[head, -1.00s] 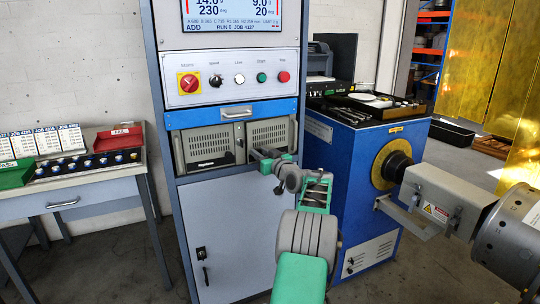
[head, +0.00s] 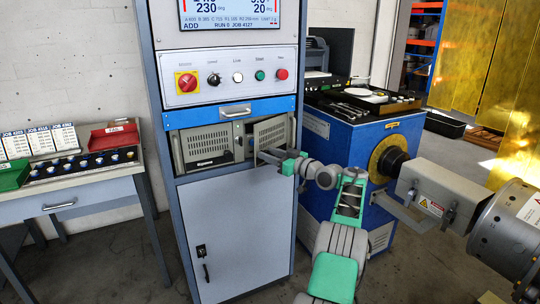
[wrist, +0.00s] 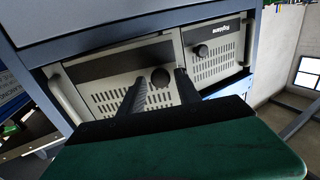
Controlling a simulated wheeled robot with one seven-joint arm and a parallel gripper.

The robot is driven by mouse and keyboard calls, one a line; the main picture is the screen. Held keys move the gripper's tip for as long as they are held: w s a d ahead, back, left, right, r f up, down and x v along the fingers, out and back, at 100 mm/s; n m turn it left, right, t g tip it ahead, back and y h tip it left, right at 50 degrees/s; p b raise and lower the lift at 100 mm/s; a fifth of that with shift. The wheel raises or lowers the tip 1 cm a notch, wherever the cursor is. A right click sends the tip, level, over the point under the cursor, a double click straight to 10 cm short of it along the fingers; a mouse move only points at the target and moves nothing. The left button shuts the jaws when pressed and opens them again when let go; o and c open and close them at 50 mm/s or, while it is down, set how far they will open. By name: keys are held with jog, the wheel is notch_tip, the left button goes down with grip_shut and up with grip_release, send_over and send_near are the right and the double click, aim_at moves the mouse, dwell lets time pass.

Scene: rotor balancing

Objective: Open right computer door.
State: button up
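The computer (head: 205,147) sits in the cabinet bay below the blue drawer, with two grey vented doors. In the head view the right door (head: 271,132) stands ajar, its left edge swung out towards me. The left door (head: 207,143) looks closed. My gripper (head: 264,155) is at the lower part of the right door. In the wrist view, which is turned over, the right door (wrist: 112,98) is on the left, with a dark gap along its edge. Its round black knob (wrist: 160,77) shows between my two separated fingers (wrist: 161,84), with space beside it.
The blue drawer (head: 180,119) with a handle is just above the doors. A closed grey cabinet door (head: 235,225) is below. The blue machine (head: 342,140) with its spindle stands close on the right. A side table (head: 80,185) is on the left.

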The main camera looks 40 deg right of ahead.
jog(key=shift+o, duration=0.6)
jog(key=s, duration=0.7)
jog(key=shift+s+d, duration=0.3)
jog(key=shift+d, duration=0.1)
jog(key=shift+c, duration=0.5)
